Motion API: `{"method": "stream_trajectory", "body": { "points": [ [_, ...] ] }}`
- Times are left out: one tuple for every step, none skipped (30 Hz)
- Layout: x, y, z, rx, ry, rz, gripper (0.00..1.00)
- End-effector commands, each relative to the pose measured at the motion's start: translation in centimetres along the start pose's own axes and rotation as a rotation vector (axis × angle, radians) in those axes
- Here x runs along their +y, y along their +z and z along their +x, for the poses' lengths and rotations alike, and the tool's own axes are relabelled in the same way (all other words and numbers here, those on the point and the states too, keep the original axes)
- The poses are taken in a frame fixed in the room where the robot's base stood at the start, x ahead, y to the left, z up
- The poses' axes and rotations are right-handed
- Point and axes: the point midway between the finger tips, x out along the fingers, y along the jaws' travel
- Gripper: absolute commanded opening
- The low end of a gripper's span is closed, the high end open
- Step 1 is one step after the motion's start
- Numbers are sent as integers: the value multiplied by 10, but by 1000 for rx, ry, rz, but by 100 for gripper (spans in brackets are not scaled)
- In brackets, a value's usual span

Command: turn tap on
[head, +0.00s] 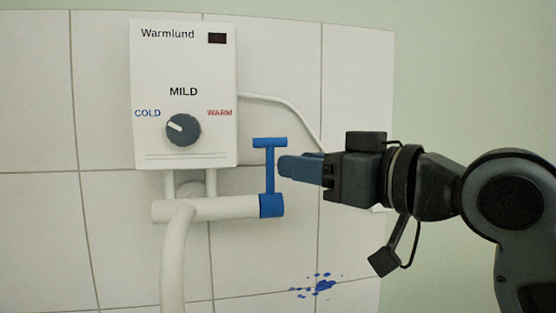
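The tap is a white horizontal pipe (222,208) under the white heater box, with a blue collar and a blue T-shaped handle (269,165) at its right end. The handle's stem stands upright and its crossbar is at the top. My gripper (285,164) comes in from the right with its blue-grey fingers pointing left. The fingertips are just right of the handle's stem, below the crossbar. Whether they touch the stem cannot be told. One finger lies mostly behind the other, so the gap between them is hidden.
A white heater box (184,65) marked Warmlund, with a grey dial (183,130), hangs above the pipe. A white spout (174,260) runs down from the pipe. A white cable (280,102) runs right from the box. The tiled wall (240,280) has blue paint splatters (323,286).

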Motion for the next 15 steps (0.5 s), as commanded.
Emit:
{"method": "stream_trajectory", "body": {
  "points": [
    [-1,-1,6,0,-3,0,36],
    [-1,-1,11,0,-3,0,36],
    [-2,-1,17,-1,-4,1,36],
    [-2,-1,22,-1,-3,0,36],
    [-1,-2,26,0,-2,0,36],
    [-1,-2,33,-1,-2,1,36],
    [-1,-1,38,0,-2,1,36],
    [-1,-1,42,0,-2,1,36],
    [-1,-1,48,0,-2,0,36],
    [-1,-1,52,0,-1,0,36],
    [-1,-1,55,0,-1,0,36],
    [-1,-2,59,1,-1,0,36],
    [-1,-1,62,1,-1,1,36],
    [-1,-1,64,1,-1,1,36],
    [-1,-1,67,1,-1,1,36]
  ]
}}
